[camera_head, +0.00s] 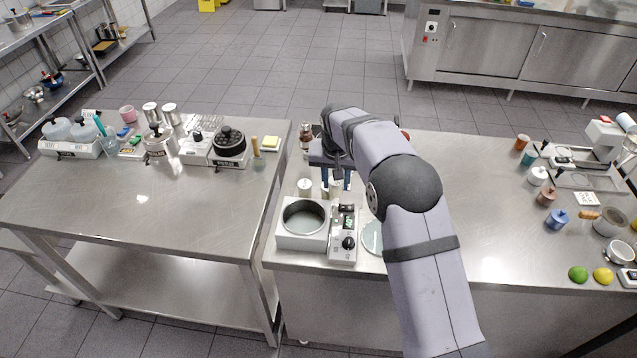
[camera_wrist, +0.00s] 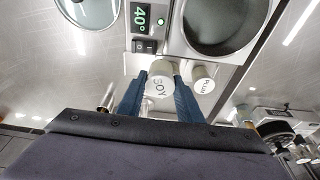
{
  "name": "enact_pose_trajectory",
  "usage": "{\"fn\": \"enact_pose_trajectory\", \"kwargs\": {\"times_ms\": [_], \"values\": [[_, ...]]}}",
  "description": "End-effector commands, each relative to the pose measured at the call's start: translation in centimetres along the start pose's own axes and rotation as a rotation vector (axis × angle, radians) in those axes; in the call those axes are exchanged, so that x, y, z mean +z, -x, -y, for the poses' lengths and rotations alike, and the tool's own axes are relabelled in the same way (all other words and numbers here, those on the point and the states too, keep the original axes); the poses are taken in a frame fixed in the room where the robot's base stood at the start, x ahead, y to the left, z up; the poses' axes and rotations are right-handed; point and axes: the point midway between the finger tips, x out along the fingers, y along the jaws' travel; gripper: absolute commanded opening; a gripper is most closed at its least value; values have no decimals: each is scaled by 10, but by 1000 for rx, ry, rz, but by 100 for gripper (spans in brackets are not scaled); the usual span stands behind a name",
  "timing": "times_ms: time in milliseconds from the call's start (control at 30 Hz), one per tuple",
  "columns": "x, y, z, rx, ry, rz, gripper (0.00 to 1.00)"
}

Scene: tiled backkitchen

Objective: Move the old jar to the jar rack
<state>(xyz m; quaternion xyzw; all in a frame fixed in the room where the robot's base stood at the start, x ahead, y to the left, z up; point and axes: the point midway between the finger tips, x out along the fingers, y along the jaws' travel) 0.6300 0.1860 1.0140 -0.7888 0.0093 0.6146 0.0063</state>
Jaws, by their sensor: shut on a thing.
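My gripper (camera_head: 336,184) is over the right-hand table, just behind a white water-bath-like appliance. In the wrist view, its two blue fingers (camera_wrist: 160,98) are shut on a pale-lidded jar marked SOY (camera_wrist: 161,84). The held jar (camera_head: 336,188) shows small between the fingers in the head view. Another pale-lidded jar, marked PLUM (camera_wrist: 203,80), stands apart beside it and also shows in the head view (camera_head: 305,187). Neither jar is visibly marked as old. I cannot make out which thing is the jar rack. The held jar's base is hidden.
The appliance (camera_head: 286,238) has a round open well and a 40° display (camera_wrist: 141,16). A round glass dish (camera_head: 373,238) lies beside it, partly behind my arm. A brown bottle (camera_head: 306,138) stands behind. Cups and fruit crowd the table's right end; its middle is clear.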

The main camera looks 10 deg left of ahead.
Motion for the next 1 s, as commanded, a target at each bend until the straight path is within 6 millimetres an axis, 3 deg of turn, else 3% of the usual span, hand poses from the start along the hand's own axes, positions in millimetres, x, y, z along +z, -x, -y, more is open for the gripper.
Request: {"fn": "enact_pose_trajectory", "kwargs": {"times_ms": [200, 400, 1000], "values": [[-21, -18, -29, -25, 93, -13, 8], [-29, -28, -42, -37, 138, -22, 8], [-26, -45, -44, -39, 147, -25, 8]]}}
